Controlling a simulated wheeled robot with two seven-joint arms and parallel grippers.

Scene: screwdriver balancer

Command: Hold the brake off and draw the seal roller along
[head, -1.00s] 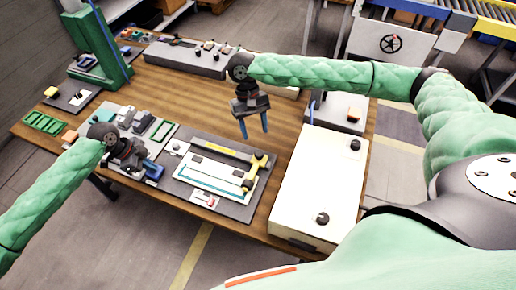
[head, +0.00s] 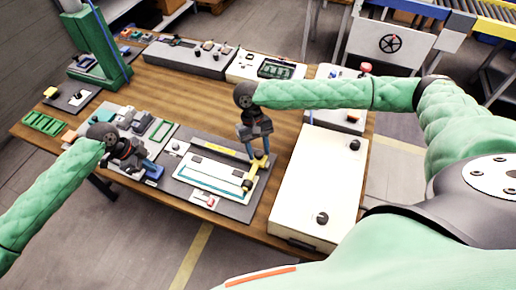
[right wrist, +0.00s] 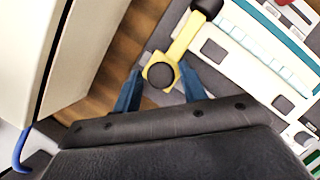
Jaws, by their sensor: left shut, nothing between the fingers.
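A yellow arm (head: 256,172) lies on the right end of a grey board with a white panel (head: 205,169) and a teal strip (head: 205,181); I take it for the seal roller. In the right wrist view the yellow arm (right wrist: 184,40) has a round dark knob (right wrist: 160,75) at its near end. My right gripper (head: 257,150) is open, pointing down, its blue fingers (right wrist: 160,90) on either side of that knob. Whether they touch it I cannot tell. My left gripper (head: 149,165) is shut, low beside a blue block (head: 153,172) left of the board. I cannot make out which part is the brake.
A cream box (head: 318,185) with dark knobs stands close to the right of the board. Control boxes (head: 190,57) line the table's back edge. A green post (head: 100,50) stands at the back left. Bare wooden table (head: 190,100) lies behind the board.

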